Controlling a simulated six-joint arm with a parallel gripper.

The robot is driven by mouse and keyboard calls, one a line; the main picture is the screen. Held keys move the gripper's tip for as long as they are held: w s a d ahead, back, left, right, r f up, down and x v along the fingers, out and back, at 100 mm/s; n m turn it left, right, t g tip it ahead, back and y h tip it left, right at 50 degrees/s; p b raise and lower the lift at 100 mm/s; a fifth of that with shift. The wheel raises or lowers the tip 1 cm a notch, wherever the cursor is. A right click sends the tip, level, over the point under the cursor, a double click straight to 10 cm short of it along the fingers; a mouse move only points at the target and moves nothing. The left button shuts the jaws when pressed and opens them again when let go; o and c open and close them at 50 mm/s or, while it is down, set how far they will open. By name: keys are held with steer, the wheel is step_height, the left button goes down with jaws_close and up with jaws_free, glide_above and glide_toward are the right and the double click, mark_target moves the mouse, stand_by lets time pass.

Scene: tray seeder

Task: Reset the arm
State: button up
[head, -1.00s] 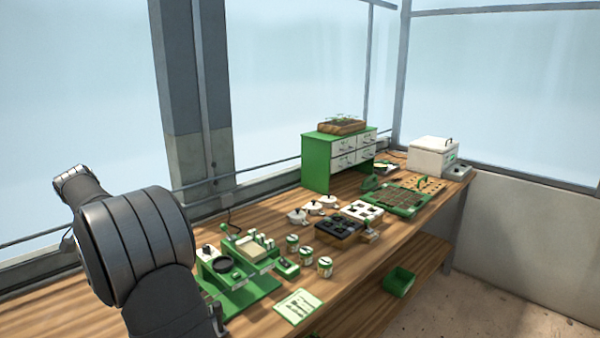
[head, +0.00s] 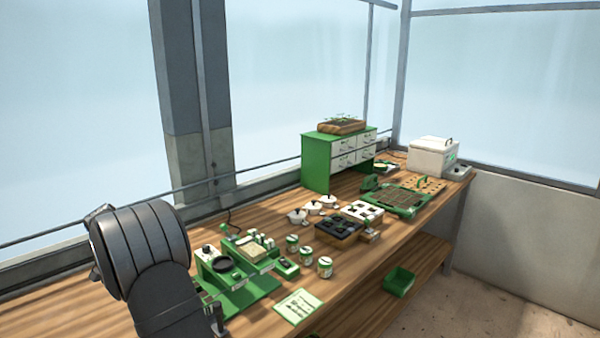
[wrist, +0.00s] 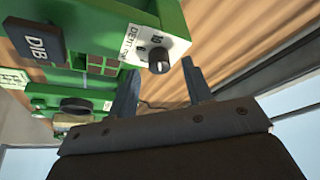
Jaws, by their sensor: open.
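A green machine (wrist: 85,22) lies beyond the fingers in that view. It has a dark block marked DIB (wrist: 36,36) and a white dial panel with a dark knob (wrist: 159,60). I cannot tell the exact gap between fingers and machine, but no grip on it shows.
On the wooden bench (head: 370,265) stand a green station (head: 240,295), several small jars (head: 325,267), a black tray (head: 338,228), a green drawer cabinet (head: 316,165) and a white box (head: 432,157). A card (head: 298,306) lies near the front edge. A window wall runs behind.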

steer(key=shift+x, duration=0.8)
steer(key=shift+d+r+n+y, duration=0.15)
steer(key=shift+n+y, duration=0.25)
steer(key=shift+n, duration=0.4)
steer(key=n+y, duration=0.1)
steer(key=n, duration=0.3)
steer(key=shift+g, duration=0.3)
steer(key=shift+w+d+n+g+y, duration=0.1)
steer(key=shift+n+g+y, duration=0.4)
steer(key=shift+n, duration=1.15)
steer(key=shift+d+n+g+y, duration=0.15)
steer(key=shift+n+y, duration=0.55)
steer(key=shift+n, duration=0.95)
steer(key=shift+v, duration=0.95)
